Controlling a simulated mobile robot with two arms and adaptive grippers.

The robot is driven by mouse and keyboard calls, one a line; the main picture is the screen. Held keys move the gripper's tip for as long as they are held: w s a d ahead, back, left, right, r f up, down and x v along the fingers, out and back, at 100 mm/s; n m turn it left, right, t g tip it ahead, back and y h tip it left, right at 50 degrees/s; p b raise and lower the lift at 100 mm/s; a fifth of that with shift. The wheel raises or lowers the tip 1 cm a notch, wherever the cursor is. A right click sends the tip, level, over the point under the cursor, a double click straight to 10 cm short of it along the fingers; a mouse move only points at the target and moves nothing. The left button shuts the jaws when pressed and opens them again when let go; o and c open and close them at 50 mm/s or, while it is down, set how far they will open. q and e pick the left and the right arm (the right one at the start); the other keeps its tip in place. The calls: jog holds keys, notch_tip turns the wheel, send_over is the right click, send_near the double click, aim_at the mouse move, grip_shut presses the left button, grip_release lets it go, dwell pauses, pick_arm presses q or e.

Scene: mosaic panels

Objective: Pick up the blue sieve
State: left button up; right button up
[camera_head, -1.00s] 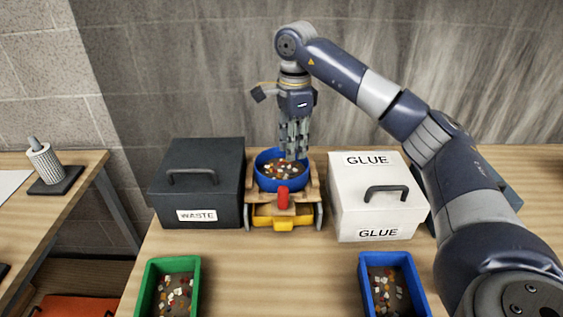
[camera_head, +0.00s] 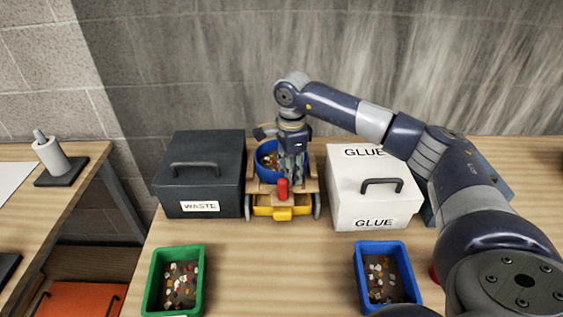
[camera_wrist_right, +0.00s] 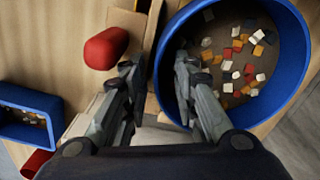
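The blue sieve (camera_head: 267,176) sits on a wooden stand (camera_head: 309,186) between the two lidded boxes. It holds dark soil with several small coloured pieces, and it fills the right of the right wrist view (camera_wrist_right: 296,35). My right gripper (camera_head: 291,178) points down at the sieve's right side in the head view and hides part of it. In the wrist view the gripper (camera_wrist_right: 157,66) is open, with one finger over the sieve's inside and the other outside the rim. A gap shows between the fingers and the rim. My left gripper is not in view.
The black waste box (camera_head: 201,190) stands left of the stand, the white glue box (camera_head: 372,205) right. A red knob (camera_head: 283,188) and yellow drawer (camera_head: 272,212) are at the stand's front. Green (camera_head: 152,285) and blue (camera_head: 361,285) bins stand in front, with clear table between.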

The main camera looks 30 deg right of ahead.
grip_shut()
jog(key=shift+r, duration=0.1)
